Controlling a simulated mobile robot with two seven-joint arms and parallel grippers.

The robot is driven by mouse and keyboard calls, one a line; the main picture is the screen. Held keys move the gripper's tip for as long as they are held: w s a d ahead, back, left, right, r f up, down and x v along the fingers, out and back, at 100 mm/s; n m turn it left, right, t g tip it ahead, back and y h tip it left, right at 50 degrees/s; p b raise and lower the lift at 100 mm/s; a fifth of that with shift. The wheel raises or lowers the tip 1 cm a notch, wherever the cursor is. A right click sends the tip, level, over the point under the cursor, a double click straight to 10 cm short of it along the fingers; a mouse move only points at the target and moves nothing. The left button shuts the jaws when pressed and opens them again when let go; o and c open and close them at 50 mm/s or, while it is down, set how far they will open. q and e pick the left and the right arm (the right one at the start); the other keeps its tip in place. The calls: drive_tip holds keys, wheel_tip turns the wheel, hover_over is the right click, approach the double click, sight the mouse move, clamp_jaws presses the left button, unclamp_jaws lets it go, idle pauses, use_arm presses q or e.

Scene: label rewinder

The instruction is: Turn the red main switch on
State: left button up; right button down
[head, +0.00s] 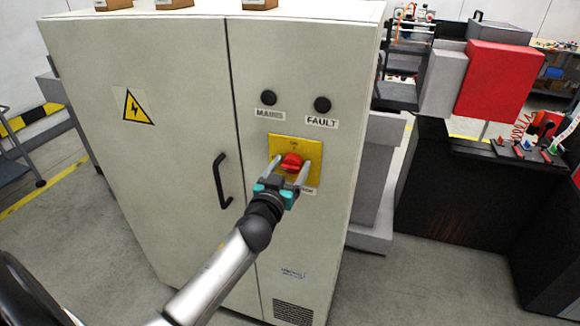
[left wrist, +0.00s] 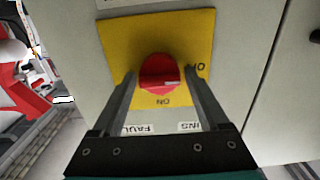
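The red main switch (head: 291,163) is a round knob on a yellow plate (head: 311,150) on the front of a pale cabinet. It also shows in the left wrist view (left wrist: 158,72), where the picture is upside down. There, "ON" is printed below the knob and the other label, partly hidden, is to its right. A small white mark on the knob points right, toward that other label's side. My left gripper (head: 288,167) is open, with one finger on each side of the knob. Narrow gaps seem to show between fingers and knob. My right gripper is not in view.
The cabinet (head: 180,150) has a black door handle (head: 221,181) left of the switch. Two dark round lamps, MAINS (head: 269,97) and FAULT (head: 322,104), sit above it. A machine with a red box (head: 499,80) stands to the right.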

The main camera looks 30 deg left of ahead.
use_arm(q)
drive_tip(key=c, duration=1.1)
drive_tip(key=shift+c, duration=0.2)
drive_tip(key=shift+m, duration=0.4)
drive_tip(key=m, duration=0.3)
drive_tip(key=shift+d+m, duration=0.1)
drive_tip(key=shift+m, duration=0.2)
drive_tip(key=m+p, duration=0.1)
drive_tip(key=m, duration=0.3)
drive_tip(key=shift+f+m, duration=0.1)
drive_tip(key=shift+m, duration=0.2)
drive_tip(key=m, duration=0.4)
drive_tip(key=shift+d+f+m, duration=0.1)
drive_tip(key=shift+m, duration=2.4)
